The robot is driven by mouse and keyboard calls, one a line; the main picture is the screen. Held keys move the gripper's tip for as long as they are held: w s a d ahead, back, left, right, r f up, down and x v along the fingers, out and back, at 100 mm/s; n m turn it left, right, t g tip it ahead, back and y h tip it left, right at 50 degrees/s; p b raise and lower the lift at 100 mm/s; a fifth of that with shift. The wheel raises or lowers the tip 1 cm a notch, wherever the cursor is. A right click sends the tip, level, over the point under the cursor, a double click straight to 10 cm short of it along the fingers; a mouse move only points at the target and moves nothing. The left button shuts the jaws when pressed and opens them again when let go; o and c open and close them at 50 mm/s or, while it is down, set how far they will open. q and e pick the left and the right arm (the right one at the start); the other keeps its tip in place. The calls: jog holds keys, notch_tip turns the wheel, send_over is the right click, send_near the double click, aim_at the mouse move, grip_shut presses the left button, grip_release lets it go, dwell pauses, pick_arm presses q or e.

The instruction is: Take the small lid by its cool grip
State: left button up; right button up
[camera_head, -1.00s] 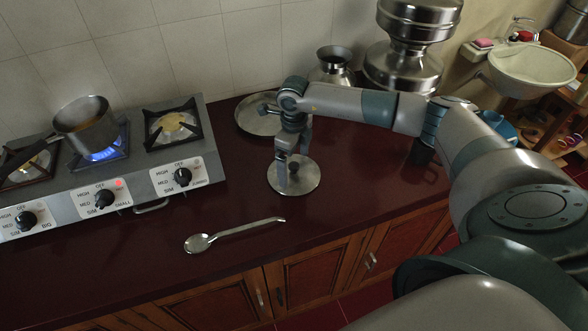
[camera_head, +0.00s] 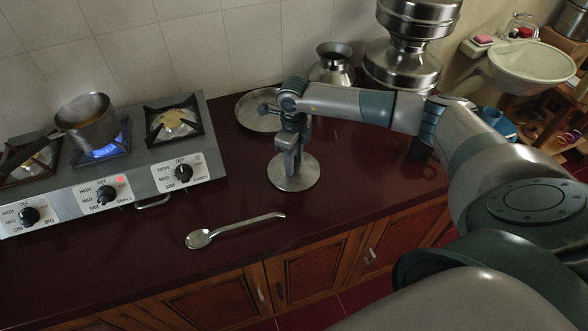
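The small lid (camera_head: 307,178) is a round, flat metal disc on the dark red counter, right of the stove. My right gripper (camera_head: 290,168) points down over the middle of the lid, and its fingers hide the lid's knob. I cannot tell whether the fingers are closed on the knob or just around it. The lid looks flat and level on the counter. My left gripper is not in view.
A larger round metal plate or lid (camera_head: 247,113) lies behind my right wrist. A metal spoon (camera_head: 236,229) lies in front. The stove (camera_head: 146,174) at left has a lit burner with a saucepan (camera_head: 88,124). Metal vessels (camera_head: 402,68) stand at the back right.

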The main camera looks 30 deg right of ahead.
jog(key=shift+s+f, duration=0.2)
jog(key=shift+f, duration=0.05)
jog(key=c, duration=0.3)
jog(key=shift+f, duration=0.1)
jog(key=shift+s, duration=0.1)
jog(key=shift+r+b, duration=0.45)
jog(key=shift+b, duration=0.15)
jog(key=shift+w+d+r+b, duration=0.15)
jog(key=shift+r+b, duration=0.25)
jog(key=shift+r, duration=0.25)
jog(key=shift+w+a+r+b, duration=0.15)
jog(key=shift+r+b, duration=0.25)
jog(key=shift+r, duration=0.2)
jog(key=s+d+r+b, duration=0.1)
jog(key=s+d+r, duration=0.1)
jog(key=s, duration=0.1)
jog(key=s+d+r+b, duration=0.2)
jog(key=s+r, duration=0.1)
jog(key=s+d+r+b, duration=0.1)
jog(key=s+d+r, duration=0.1)
jog(key=s, duration=0.1)
jog(key=shift+s+d+r+b, duration=0.3)
jog(key=shift+d+r, duration=0.05)
jog(key=shift+r, duration=0.05)
jog(key=shift+r, duration=0.1)
